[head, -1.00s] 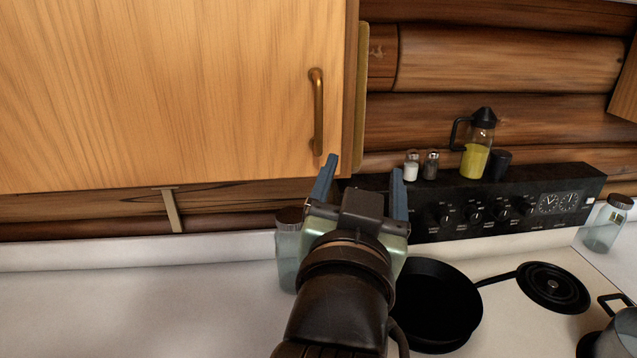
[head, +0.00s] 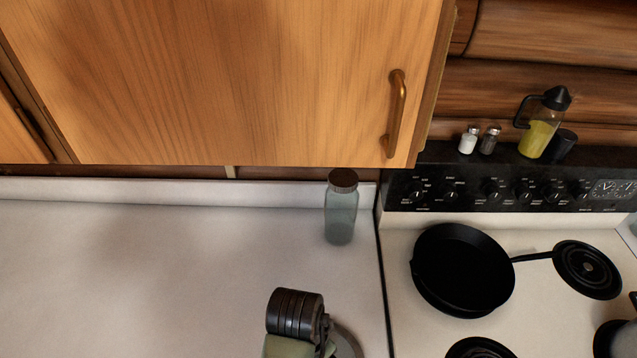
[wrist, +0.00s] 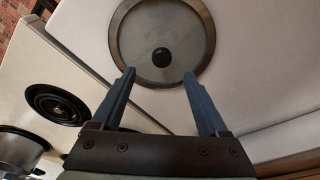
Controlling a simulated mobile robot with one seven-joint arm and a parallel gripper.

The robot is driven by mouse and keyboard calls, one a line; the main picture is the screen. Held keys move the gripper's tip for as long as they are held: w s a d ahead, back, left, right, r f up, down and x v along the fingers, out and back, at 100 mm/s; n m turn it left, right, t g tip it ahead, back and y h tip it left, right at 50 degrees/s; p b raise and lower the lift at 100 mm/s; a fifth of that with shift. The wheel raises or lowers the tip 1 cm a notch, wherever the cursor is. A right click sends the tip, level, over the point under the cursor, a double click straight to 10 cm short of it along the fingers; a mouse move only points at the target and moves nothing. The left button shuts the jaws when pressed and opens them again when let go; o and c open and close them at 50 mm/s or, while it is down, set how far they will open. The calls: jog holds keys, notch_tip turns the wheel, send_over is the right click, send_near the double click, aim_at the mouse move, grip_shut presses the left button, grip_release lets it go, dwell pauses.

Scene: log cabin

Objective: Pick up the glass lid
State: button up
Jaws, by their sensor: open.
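The glass lid (wrist: 185,30) lies on the white counter in the wrist view. It is round with a metal rim and a black knob (wrist: 162,57) in the middle. My gripper (wrist: 160,75) is open, with its two blue fingers pointing toward the lid and the knob between and just beyond the fingertips. No contact with the lid shows. In the head view, a small part of the lid (head: 349,343) shows at the bottom, beside my wrist, which hides the rest of it. The fingers are hidden in the head view.
A glass jar (head: 341,215) stands at the back of the counter, near the stove. A black frying pan (head: 463,272) sits on the stove to the right. A wooden cabinet (head: 240,80) hangs above. The counter's left side (head: 120,280) is clear.

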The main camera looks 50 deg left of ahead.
jog(key=shift+w+a+f+p, duration=0.15)
jog(key=shift+f+p, duration=0.25)
jog(key=shift+f, duration=1.15)
jog(key=shift+w+f+p, duration=0.15)
jog(key=shift+f+p, duration=0.2)
jog(key=shift+f, duration=1.15)
grip_shut()
jog(key=shift+r, duration=0.1)
